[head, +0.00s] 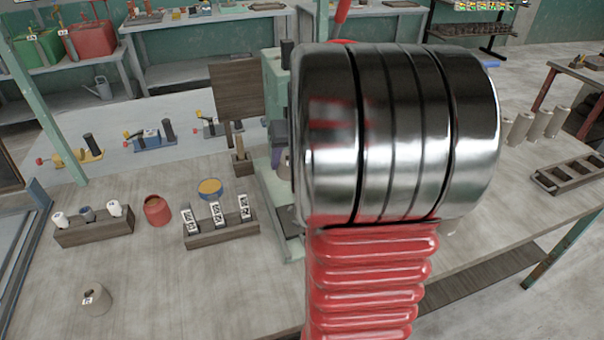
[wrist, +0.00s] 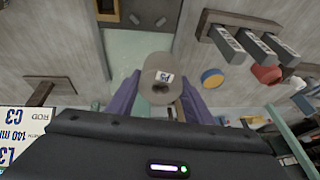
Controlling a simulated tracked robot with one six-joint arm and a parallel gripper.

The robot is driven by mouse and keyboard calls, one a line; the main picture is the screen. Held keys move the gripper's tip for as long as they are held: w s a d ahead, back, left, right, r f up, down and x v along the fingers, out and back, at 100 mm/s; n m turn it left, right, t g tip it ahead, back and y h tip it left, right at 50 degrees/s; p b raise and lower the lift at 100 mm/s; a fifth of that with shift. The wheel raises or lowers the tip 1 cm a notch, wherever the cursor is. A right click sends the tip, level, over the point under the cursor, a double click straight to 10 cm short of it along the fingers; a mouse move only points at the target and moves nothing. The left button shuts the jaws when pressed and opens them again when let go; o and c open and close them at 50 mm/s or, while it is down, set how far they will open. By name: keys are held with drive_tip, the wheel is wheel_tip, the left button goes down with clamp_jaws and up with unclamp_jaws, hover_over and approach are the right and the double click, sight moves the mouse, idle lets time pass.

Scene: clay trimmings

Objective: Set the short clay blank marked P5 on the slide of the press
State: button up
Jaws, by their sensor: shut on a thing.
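The short clay blank P5 (wrist: 158,68) is grey-beige and round, with a white P5 label and a dark hole showing in the wrist view. My gripper (wrist: 158,98) is shut on it, a purple finger at each side. In the head view my arm hides most of the gripper; part of the blank (head: 284,164) shows at the arm's left edge. The press (head: 274,78) is pale green and largely behind my arm. Its pale green base (wrist: 118,58) lies below the blank in the wrist view. A brown-framed dark piece (wrist: 107,16), possibly the slide, is at the top edge, apart from the blank.
Another labelled clay blank (head: 95,299) stands front left. A dark rack (head: 222,242) holds three labelled blocks. A red pot (head: 157,212) and yellow-topped tin (head: 209,196) stand near it. A wooden rack (head: 95,234) holds three spools. The front middle of the bench is clear.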

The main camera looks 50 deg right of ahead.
drive_tip(key=w+a+n, duration=0.1)
drive_tip(key=w+a, duration=0.6)
drive_tip(key=w, duration=0.2)
drive_tip(key=w+a+f+n+y, duration=0.1)
drive_tip(key=w+a+f+n, duration=0.1)
drive_tip(key=a, duration=0.6)
drive_tip(key=w+a+f+n, duration=0.1)
drive_tip(key=w+a, duration=0.3)
drive_tip(key=a, duration=0.5)
drive_tip(key=w+a+f+n+y, duration=0.1)
drive_tip(key=w+a+f+n, duration=0.1)
drive_tip(key=a, duration=0.6)
drive_tip(key=shift+w+a+f+n+y, duration=0.3)
drive_tip(key=shift+w+a, duration=0.1)
drive_tip(key=shift+w, duration=0.35)
